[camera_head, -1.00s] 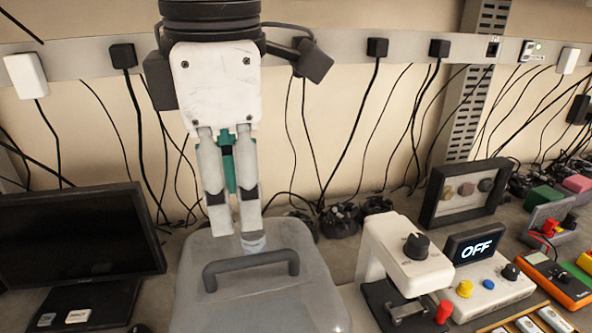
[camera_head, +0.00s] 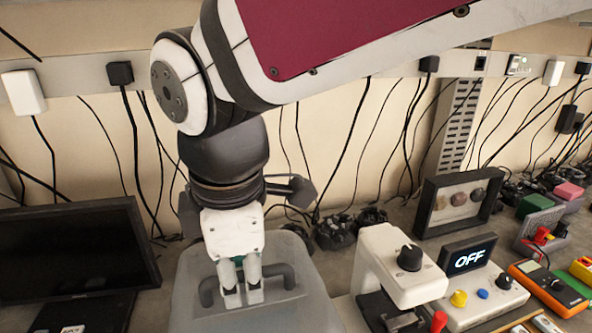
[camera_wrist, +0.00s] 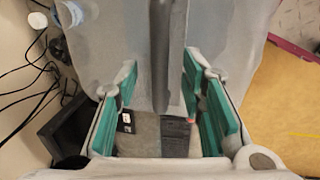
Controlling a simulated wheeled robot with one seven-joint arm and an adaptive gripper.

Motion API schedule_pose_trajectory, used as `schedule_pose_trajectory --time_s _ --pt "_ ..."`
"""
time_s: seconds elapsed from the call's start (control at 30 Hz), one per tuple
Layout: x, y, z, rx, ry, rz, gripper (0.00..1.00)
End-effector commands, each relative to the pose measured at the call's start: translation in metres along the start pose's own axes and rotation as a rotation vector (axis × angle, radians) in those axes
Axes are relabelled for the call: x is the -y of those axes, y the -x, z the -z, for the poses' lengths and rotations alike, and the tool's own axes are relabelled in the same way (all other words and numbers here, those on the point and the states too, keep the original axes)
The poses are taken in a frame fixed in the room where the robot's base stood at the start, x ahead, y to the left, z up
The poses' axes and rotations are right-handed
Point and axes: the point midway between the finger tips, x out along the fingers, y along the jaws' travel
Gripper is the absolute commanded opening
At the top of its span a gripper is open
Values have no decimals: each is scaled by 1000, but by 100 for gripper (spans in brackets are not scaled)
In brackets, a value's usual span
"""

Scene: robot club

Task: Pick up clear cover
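The clear cover (camera_head: 190,313) is a hazy, translucent grey box with a dark grey bar handle (camera_head: 285,268) on top. It stands on the bench at the lower middle of the head view. My gripper (camera_head: 243,302) points down at the handle and hides its middle. In the wrist view the handle (camera_wrist: 164,50) runs lengthwise between the two green-padded fingers of my gripper (camera_wrist: 160,80). The fingers are apart, with a gap on either side of the bar. The cover (camera_wrist: 225,45) fills the upper middle of the wrist view.
A black monitor (camera_head: 75,250) stands left of the cover. A dark-framed panel (camera_head: 458,200) and black cables are behind. A yellow surface (camera_wrist: 275,110) shows in the wrist view.

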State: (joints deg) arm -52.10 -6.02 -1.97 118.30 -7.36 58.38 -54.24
Motion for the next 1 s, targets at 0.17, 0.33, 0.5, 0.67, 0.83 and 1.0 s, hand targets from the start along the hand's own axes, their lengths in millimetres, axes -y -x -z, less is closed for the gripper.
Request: schedule_pose_trajectory --time_s 0.17,0.33,0.5,0.67,0.83,1.0 --pt "1 -16 1 0 1 -1 36" --pt "0 -18 1 0 1 -3 36" --pt "0 -17 1 0 1 -3 14" --pt "0 -17 1 0 1 -2 0" --pt "0 -17 1 -1 1 -4 0" --pt "0 -17 1 -1 1 -4 0"
